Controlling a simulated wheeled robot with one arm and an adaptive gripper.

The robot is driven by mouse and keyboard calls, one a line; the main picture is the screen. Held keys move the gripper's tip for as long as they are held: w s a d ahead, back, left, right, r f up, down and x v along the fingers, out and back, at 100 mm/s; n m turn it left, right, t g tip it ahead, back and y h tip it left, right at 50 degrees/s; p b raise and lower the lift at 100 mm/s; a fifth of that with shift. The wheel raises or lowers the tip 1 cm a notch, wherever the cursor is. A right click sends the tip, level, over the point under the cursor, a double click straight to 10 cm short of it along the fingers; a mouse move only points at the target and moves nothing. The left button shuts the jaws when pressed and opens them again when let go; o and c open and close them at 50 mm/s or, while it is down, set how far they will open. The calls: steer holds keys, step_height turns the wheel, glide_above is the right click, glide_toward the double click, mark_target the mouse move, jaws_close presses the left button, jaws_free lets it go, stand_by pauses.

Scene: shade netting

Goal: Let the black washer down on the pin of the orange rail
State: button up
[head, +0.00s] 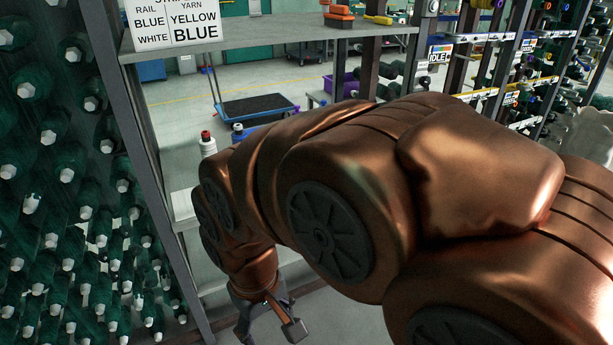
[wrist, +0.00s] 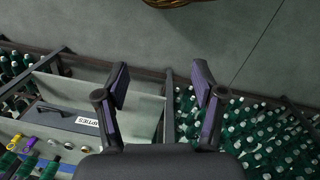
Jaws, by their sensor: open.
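My gripper (head: 270,318) hangs low at the bottom of the head view, partly hidden by my own arm. In the wrist view its two fingers (wrist: 160,78) stand well apart with nothing between them. I cannot make out the black washer in either view. I cannot make out a pin or a rail that is clearly the orange one. An orange object (head: 338,14) sits on the upper shelf at the back in the head view, too small to identify.
A rack of green bobbins (head: 60,190) fills the left. A sign (head: 172,22) stands on the grey shelf unit. A blue-black trolley (head: 255,106) stands behind. In the wrist view, a dark box (wrist: 65,118) lies left, a basket (wrist: 175,2) at the top, with open floor (wrist: 215,35) below it.

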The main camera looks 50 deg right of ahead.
steer(key=w+d+f+m+t+h+b, duration=0.1)
steer(key=w+d, duration=0.3)
steer(key=w, duration=0.1)
steer(key=w+d+f+t+b, duration=0.1)
steer(key=w+d, duration=0.3)
steer(key=w, duration=0.1)
steer(key=w+d+f+m+t+h+b, duration=0.1)
steer(key=w+d, duration=0.3)
steer(key=w, duration=0.2)
steer(key=shift+d+f+m+t+h, duration=0.25)
steer(key=shift+f+m+t+h, duration=0.05)
steer(key=shift+f, duration=0.1)
steer(key=w+d+f+m+t+h+b, duration=0.1)
steer(key=w+d+f+t+h+b, duration=0.25)
steer(key=w+d, duration=1.2)
steer(key=w+d+f+t+y+b, duration=0.1)
steer(key=w+d+f+t+b, duration=0.25)
steer(key=d, duration=0.55)
steer(key=w+d+f+t+b, duration=0.3)
steer(key=d+f+t, duration=0.2)
steer(key=d, duration=0.5)
steer(key=shift+n, duration=0.3)
steer(key=shift+r+p+x, duration=0.2)
steer(key=shift+p+x, duration=0.25)
steer(key=shift+x, duration=3.05)
steer(key=shift+w+a, duration=0.1)
steer(key=shift+a, duration=0.05)
steer(key=shift+c, duration=0.3)
steer(key=c, duration=1.2)
